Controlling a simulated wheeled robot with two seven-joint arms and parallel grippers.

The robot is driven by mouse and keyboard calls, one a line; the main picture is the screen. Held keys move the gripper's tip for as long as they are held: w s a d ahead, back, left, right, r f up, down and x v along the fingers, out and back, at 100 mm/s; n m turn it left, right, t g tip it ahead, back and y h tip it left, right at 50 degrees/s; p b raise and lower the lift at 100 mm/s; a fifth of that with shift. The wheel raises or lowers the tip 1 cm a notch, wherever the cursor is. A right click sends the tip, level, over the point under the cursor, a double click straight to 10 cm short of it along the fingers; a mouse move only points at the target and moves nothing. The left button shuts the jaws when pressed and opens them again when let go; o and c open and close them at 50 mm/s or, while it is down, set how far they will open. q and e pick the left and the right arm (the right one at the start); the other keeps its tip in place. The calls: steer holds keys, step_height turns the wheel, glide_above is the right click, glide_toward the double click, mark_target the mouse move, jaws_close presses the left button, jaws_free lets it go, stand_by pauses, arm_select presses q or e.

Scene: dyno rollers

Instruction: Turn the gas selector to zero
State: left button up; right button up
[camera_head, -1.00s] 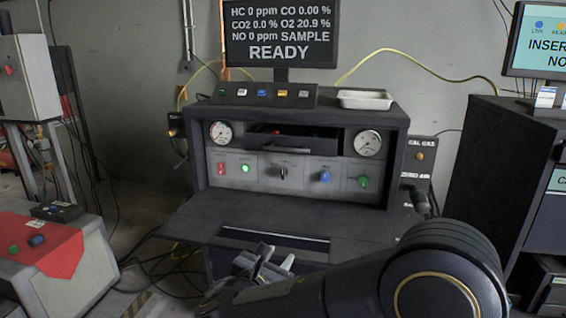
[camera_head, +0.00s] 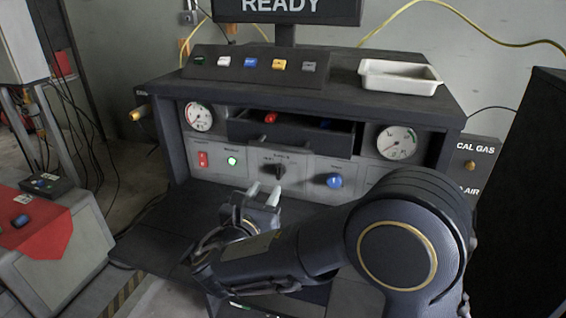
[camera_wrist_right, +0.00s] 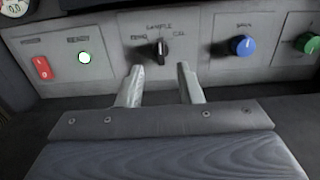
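The gas selector (camera_head: 273,169) is a black knob in the middle of the grey front panel. In the right wrist view the selector (camera_wrist_right: 162,48) stands near upright under the word SAMPLE, with a label to its left that looks like ZERO and CAL to its right. My right gripper (camera_head: 264,194) is in front of and just below the selector, apart from it. In the right wrist view its two pale fingers (camera_wrist_right: 158,78) are spread and empty, with the knob beyond and between their tips. My left gripper does not show.
On the panel are a red switch (camera_head: 203,159), a green lit button (camera_head: 231,161) and a blue knob (camera_head: 334,181). An open drawer (camera_head: 290,137) juts out above the selector, between two gauges. A white tray (camera_head: 400,77) sits on top of the cabinet.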

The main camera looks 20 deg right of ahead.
mark_target(278, 171)
steer(key=x, duration=0.7)
steer(key=shift+w+d, duration=0.25)
steer(key=shift+w, duration=0.05)
steer(key=shift+c, duration=0.2)
jaws_close()
